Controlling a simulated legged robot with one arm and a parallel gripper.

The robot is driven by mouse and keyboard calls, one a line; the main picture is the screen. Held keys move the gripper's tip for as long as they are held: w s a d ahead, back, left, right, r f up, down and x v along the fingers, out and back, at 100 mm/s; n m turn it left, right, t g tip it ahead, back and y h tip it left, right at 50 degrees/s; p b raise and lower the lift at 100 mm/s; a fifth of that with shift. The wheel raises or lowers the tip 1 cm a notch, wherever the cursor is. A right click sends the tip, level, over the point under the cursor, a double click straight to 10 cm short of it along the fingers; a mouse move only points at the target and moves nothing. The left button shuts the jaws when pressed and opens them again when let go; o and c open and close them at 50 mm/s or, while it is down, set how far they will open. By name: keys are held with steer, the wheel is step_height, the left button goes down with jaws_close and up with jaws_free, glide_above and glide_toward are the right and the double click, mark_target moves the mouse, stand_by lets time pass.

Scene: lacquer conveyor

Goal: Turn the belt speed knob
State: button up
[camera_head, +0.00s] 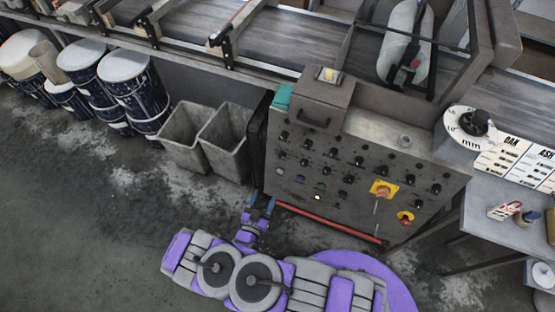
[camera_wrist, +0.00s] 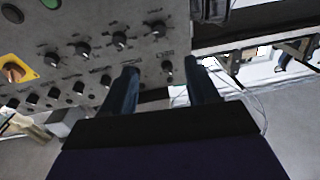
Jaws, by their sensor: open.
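The grey control panel (camera_head: 335,205) carries rows of small black knobs with labels too small to read, so I cannot tell by label which is the belt speed knob. My gripper (camera_head: 262,199) is at the panel's lower left side, with its two blue fingers pointing up toward it. In the wrist view, my gripper (camera_wrist: 160,82) is open. No contact is visible. Other black knobs (camera_wrist: 119,40) lie to its left.
A red bar (camera_head: 330,223) runs along the panel's lower front. A yellow switch plate (camera_head: 384,189) and a red knob (camera_head: 405,217) sit at the panel's right. Grey bins (camera_head: 225,140) stand left of it. A table (camera_head: 490,235) is at the right. Floor at lower left is clear.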

mark_target(281, 157)
steer(key=b+x, duration=0.1)
steer(key=x, duration=1.6)
steer(key=shift+w+d+b, duration=0.1)
steer(key=shift+d+b, duration=0.05)
steer(key=shift+b, duration=0.2)
steer(key=c, duration=1)
